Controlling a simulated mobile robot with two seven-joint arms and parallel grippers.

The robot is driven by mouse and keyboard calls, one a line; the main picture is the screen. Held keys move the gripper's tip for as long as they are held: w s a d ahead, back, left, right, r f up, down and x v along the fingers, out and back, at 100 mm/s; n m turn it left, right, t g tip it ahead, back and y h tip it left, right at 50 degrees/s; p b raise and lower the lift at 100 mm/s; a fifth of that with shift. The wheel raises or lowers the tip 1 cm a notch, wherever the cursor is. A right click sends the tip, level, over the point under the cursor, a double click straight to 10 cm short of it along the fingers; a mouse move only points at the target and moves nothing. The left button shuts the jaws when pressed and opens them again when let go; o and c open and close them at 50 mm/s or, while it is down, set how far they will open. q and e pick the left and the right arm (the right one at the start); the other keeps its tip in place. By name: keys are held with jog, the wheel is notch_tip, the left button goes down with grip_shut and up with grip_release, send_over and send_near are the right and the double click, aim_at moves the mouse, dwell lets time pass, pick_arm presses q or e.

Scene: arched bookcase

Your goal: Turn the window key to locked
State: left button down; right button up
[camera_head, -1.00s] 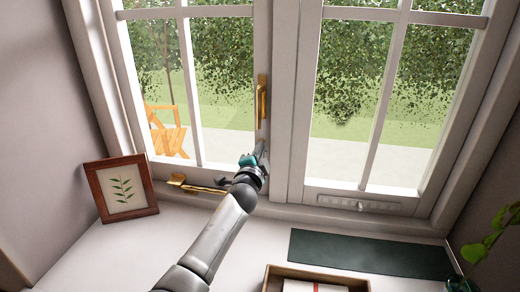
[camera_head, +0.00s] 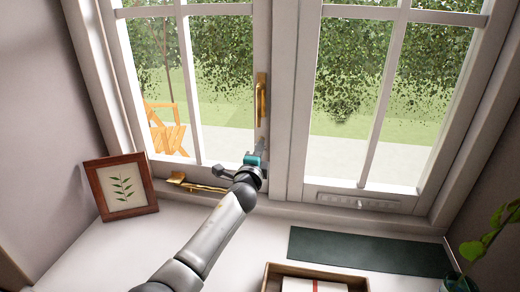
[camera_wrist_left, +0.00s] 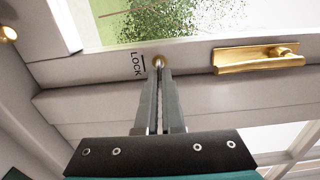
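The window key is a small brass piece (camera_wrist_left: 158,62) in the white window frame, beside a black LOCK label (camera_wrist_left: 137,65) with a line mark in the left wrist view. My left gripper (camera_wrist_left: 160,75) has its two fingers close together with the key's brass between the tips; it appears shut on it. The fingers hide most of the key, so its angle is unclear. In the head view my left gripper (camera_head: 261,150) reaches the central window frame below the brass handle (camera_head: 261,98). The key is too small to make out there. My right gripper is not in view.
A brass stay (camera_head: 195,184) lies along the lower left window frame. A framed leaf picture (camera_head: 121,187) leans at the left of the sill. A dark green mat (camera_head: 370,252), an open box (camera_head: 275,275) and a plant (camera_head: 490,245) are at the right.

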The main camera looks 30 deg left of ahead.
pick_arm(q)
jog(key=c, duration=1)
grip_release()
jog(key=shift+c, duration=0.2)
jog(key=p+v, duration=0.2)
jog(key=v, duration=1.3)
jog(key=shift+p, duration=0.35)
jog(key=shift+s, duration=0.2)
